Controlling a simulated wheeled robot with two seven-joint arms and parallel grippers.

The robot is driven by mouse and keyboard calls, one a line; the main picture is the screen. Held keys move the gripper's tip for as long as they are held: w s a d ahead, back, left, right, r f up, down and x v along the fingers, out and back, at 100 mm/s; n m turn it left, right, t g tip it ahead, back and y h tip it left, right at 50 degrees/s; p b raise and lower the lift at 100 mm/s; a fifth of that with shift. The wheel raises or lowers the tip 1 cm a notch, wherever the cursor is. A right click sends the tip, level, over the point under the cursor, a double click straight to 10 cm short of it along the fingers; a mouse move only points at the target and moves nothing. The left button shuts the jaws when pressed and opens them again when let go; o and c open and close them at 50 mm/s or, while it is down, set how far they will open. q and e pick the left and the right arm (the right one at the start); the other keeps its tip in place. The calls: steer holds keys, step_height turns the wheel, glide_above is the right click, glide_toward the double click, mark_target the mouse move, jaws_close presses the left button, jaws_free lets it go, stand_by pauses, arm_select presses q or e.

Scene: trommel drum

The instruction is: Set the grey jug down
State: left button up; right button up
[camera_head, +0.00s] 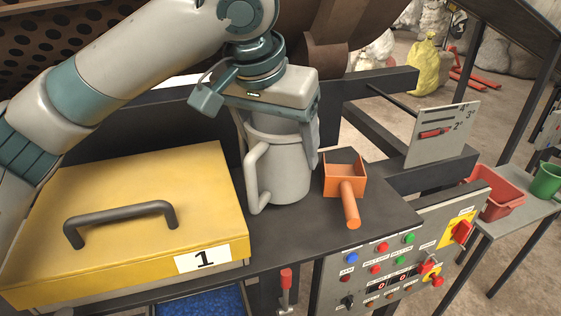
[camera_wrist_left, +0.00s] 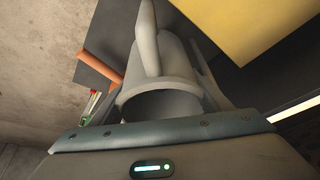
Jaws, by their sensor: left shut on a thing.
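The grey jug (camera_head: 280,172) is upright at the dark shelf, between the yellow lid and the orange scoop, with its handle toward the left front. My left gripper (camera_head: 283,125) comes down from above and is shut on the jug near its top. In the left wrist view the jug (camera_wrist_left: 172,75) sits between the two fingers of my left gripper (camera_wrist_left: 165,95), its open mouth facing the camera. Its base appears to be at the shelf top, but I cannot tell whether it touches. My right gripper is not in view.
A yellow lid (camera_head: 120,190) with a dark handle and label 1 lies left of the jug. An orange scoop (camera_head: 346,180) stands close on its right. The dark shelf (camera_head: 310,225) is bare in front. A control panel (camera_head: 395,262) hangs at the front right.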

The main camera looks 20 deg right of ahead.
mark_target(265, 134)
arm_select(q)
step_height(265, 134, down, 3)
steer(key=shift+a+r+p, duration=0.1)
steer(key=shift+p, duration=0.6)
steer(key=shift+f, duration=0.45)
steer(key=shift+f, duration=0.15)
steer(key=o, duration=1.2)
steer(key=b+v, duration=0.3)
steer(key=v, duration=0.9)
steer(key=shift+s, duration=0.1)
